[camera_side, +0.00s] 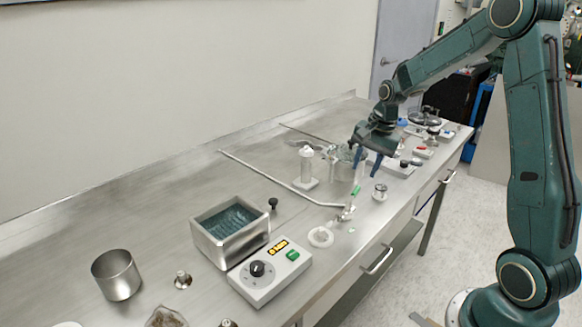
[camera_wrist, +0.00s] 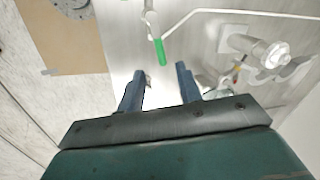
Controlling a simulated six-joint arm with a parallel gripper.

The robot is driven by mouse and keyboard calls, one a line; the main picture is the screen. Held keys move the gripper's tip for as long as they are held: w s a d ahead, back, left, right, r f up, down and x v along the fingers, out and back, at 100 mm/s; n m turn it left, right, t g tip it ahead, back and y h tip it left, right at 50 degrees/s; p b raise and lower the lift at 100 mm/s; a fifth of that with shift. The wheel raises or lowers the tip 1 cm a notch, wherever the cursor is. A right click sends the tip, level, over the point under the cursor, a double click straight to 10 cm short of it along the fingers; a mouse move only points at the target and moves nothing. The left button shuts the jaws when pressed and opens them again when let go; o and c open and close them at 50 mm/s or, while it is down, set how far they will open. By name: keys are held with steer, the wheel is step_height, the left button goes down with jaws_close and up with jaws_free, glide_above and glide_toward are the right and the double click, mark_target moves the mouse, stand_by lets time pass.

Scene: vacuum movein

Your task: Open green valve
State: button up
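The green valve handle (camera_wrist: 161,52) shows in the wrist view as a short green bar at the end of a pale fitting on a thin metal tube. In the side view the green handle (camera_side: 356,190) is small, near the front of the steel bench. My gripper (camera_wrist: 159,75) is open, with its two blue fingers apart and nothing between them. In the wrist view the handle lies just beyond the fingertips, roughly in line with the gap. In the side view my gripper (camera_side: 367,163) is above the bench, just over the handle; I cannot tell the exact height.
A glass column on a white base (camera_side: 306,168) stands left of my gripper. A thin metal tube (camera_side: 270,178) runs across the bench. A water bath (camera_side: 230,231), a control box (camera_side: 270,272) and a steel beaker (camera_side: 116,275) are nearer the camera. Small equipment crowds the far end.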

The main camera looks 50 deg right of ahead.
mark_target(356, 190)
steer(key=shift+w+a+f, duration=0.1)
steer(key=shift+w+f, duration=0.1)
steer(key=shift+f, duration=0.95)
steer(key=shift+w+f, duration=0.25)
steer(key=shift+f, duration=0.9)
steer(key=shift+w+a+f, duration=0.1)
steer(key=shift+w+f, duration=0.1)
steer(key=shift+f, duration=0.95)
jaws_close()
